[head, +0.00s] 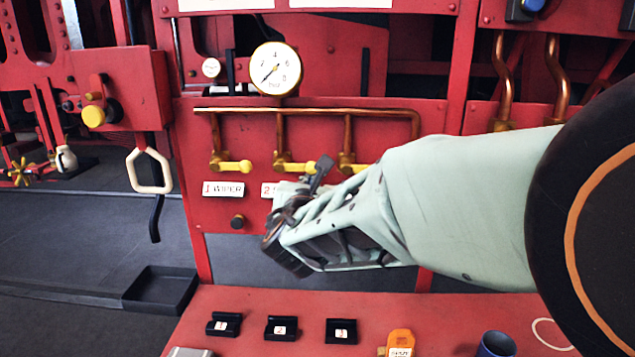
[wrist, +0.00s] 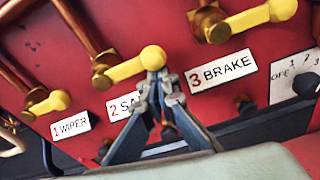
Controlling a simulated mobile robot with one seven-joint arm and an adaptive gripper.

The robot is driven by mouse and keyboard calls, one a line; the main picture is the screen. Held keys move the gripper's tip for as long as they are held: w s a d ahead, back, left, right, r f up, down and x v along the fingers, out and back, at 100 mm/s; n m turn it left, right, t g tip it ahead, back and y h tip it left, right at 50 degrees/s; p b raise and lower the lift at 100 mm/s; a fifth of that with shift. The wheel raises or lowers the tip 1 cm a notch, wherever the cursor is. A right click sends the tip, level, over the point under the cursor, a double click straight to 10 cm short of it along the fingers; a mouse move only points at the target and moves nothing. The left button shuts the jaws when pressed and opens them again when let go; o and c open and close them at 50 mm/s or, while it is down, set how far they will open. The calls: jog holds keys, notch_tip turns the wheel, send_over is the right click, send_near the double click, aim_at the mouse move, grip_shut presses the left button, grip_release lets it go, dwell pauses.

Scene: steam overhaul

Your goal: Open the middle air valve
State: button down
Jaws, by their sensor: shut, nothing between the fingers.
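The middle air valve (head: 295,167) is a brass body with a yellow lever pointing right, on a thin copper pipe on the red panel. In the wrist view its lever (wrist: 128,68) ends in a round knob. My gripper (wrist: 157,80) is shut and empty; its fingertips overlap the knob's lower right edge in that view. Whether they touch it I cannot tell. In the head view my gripper (head: 287,225) is in front of the panel, below and right of the valve, partly covering the white label "2" (head: 269,190).
The left valve (head: 232,166), labelled "1 WIPER" (head: 223,189), and the right valve (wrist: 240,20), labelled "3 BRAKE" (wrist: 221,71), flank it, with yellow levers pointing right. A pressure gauge (head: 276,68) is above. A red bench (head: 260,310) with small black blocks stands in front.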

jog(key=shift+r, duration=0.4)
jog(key=r+n+p, duration=0.2)
jog(key=n, duration=0.1)
jog(key=shift+d+h, duration=0.2)
jog(key=shift+h, duration=0.1)
jog(key=r+n+p, duration=0.1)
jog(key=n+p, duration=0.1)
jog(key=a+r+n+h+p, duration=0.1)
jog(key=r+n+p, duration=0.1)
jog(key=n, duration=0.1)
jog(key=a+r+n+p, duration=0.1)
jog(key=r+n+p, duration=0.1)
jog(key=n+p, duration=0.1)
jog(key=shift+h, duration=0.3)
jog(key=a+n+p, duration=0.1)
jog(key=a+r+n+t+p, duration=0.1)
jog(key=n, duration=0.1)
jog(key=shift+a+r+n+h+p, duration=0.1)
jog(key=shift+a+n+h+p, duration=0.1)
jog(key=shift+n+h+p, duration=0.1)
jog(key=shift+a, duration=0.15)
